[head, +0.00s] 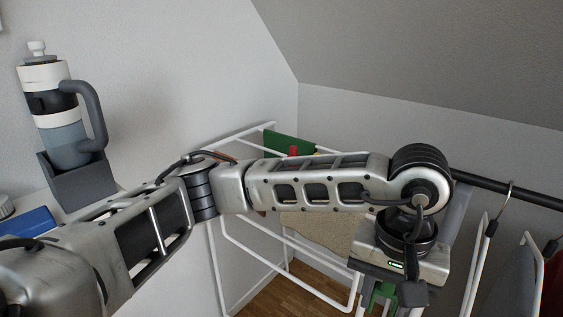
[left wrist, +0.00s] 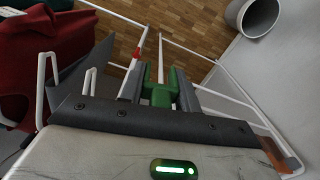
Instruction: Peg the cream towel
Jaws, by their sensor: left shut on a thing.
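The cream towel (head: 322,229) hangs on the white drying rack (head: 236,236) in the head view, partly hidden behind my left arm. My left gripper (head: 388,290) is to the right of the towel, pointing down. In the left wrist view my left gripper (left wrist: 158,88) is shut on a green peg (left wrist: 160,96), which sits between its two fingers. A bit of the green peg (head: 379,296) also shows below the gripper in the head view. The towel cannot be made out in the left wrist view. My right gripper is not in view.
A green item (head: 288,144) with something red beside it is at the rack's far end. A dark rail (head: 500,189) with hangers is at the right. A grey bottle (head: 66,128) stands in a holder at the left. A bin (left wrist: 258,12) stands on the wooden floor.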

